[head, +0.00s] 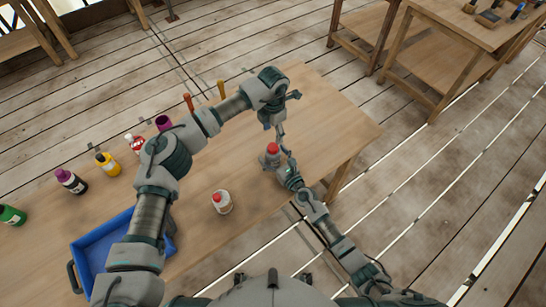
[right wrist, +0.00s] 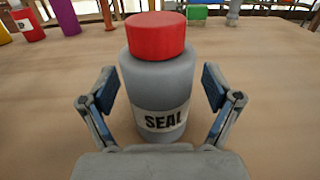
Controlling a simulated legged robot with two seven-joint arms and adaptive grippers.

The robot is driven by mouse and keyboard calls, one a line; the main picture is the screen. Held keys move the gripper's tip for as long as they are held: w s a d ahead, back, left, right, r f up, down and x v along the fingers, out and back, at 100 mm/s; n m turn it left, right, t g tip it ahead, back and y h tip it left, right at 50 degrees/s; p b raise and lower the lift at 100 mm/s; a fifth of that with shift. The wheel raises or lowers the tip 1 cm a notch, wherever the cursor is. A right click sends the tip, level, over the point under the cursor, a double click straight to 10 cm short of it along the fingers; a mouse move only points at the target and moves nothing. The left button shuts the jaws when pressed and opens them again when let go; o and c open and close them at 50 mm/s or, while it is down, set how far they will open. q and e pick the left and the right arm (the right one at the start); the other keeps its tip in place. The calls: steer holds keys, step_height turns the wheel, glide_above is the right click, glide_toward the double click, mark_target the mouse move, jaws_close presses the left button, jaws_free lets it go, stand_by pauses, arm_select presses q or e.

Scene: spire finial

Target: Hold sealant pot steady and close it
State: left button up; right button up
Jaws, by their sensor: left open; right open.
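The sealant pot (head: 272,160) stands upright on the wooden table, near its right end. In the right wrist view the pot (right wrist: 160,90) is grey with a "SEAL" label, and a red cap (right wrist: 156,36) sits on top; how tight it is cannot be told. My right gripper (right wrist: 160,92) is open, its blue-padded fingers on either side of the pot's body with gaps showing. My left gripper (head: 281,132) is open above and just behind the pot in the head view, apart from the cap. It does not show in the right wrist view.
A second, pale pot with a red top (head: 221,202) stands front-left of the sealant pot. A blue tray (head: 88,243) lies partly behind my left arm. Several bottles, including a yellow one (head: 107,163), line the table's far left. Bare wood (head: 335,120) lies to the right.

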mark_target(273, 146)
jaws_close()
arm_select(q)
steer(key=n, duration=0.4)
steer(key=shift+w+n, duration=0.1)
steer(key=shift+n, duration=0.2)
steer(key=shift+f, duration=4.05)
jaws_close()
steer(key=m, duration=0.3)
steer(key=shift+m, duration=0.3)
steer(key=shift+o, duration=0.3)
jaws_free()
